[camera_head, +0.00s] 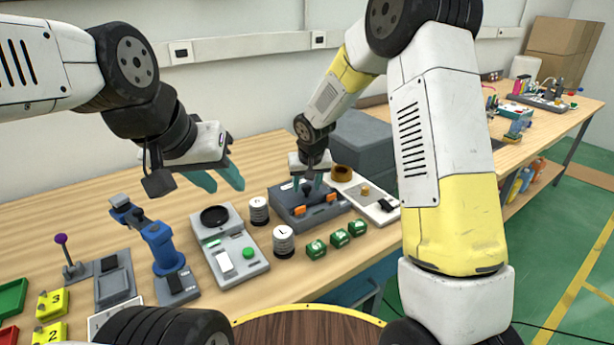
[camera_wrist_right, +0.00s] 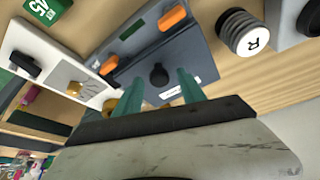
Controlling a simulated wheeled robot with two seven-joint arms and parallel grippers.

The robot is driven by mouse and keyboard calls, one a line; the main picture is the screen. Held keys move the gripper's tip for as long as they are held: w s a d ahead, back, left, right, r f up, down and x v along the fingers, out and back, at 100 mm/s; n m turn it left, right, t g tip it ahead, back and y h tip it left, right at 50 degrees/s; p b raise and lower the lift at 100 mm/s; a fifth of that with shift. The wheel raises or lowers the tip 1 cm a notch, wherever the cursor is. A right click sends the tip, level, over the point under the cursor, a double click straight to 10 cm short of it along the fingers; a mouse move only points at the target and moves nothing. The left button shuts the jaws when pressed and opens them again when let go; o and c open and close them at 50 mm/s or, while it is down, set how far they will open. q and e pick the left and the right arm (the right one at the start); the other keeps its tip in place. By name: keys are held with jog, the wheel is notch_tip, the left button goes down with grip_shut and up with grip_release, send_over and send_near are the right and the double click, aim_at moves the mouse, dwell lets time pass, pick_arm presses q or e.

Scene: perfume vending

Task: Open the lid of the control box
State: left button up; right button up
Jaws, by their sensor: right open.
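The control box is a dark grey box (camera_head: 289,222) on the table, with two orange latches along its front and a black knob on top. In the right wrist view the control box (camera_wrist_right: 195,52) shows its orange latches (camera_wrist_right: 173,17) and the black knob (camera_wrist_right: 158,75). The lid looks closed. My right gripper (camera_head: 309,188) is over the box, pointing down; in the right wrist view its open fingers (camera_wrist_right: 160,83) lie either side of the knob. Whether they touch it, I cannot tell. My left gripper (camera_head: 220,177) is open and empty above the table, left of the box.
Cylinders marked with letters (camera_head: 283,241) and several green cubes (camera_head: 340,238) stand close in front of the box. A scale-like device (camera_head: 230,262) is to its left. A white panel (camera_head: 376,205) and a large grey block (camera_head: 361,147) are to its right and behind.

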grip_shut()
dwell(1.3)
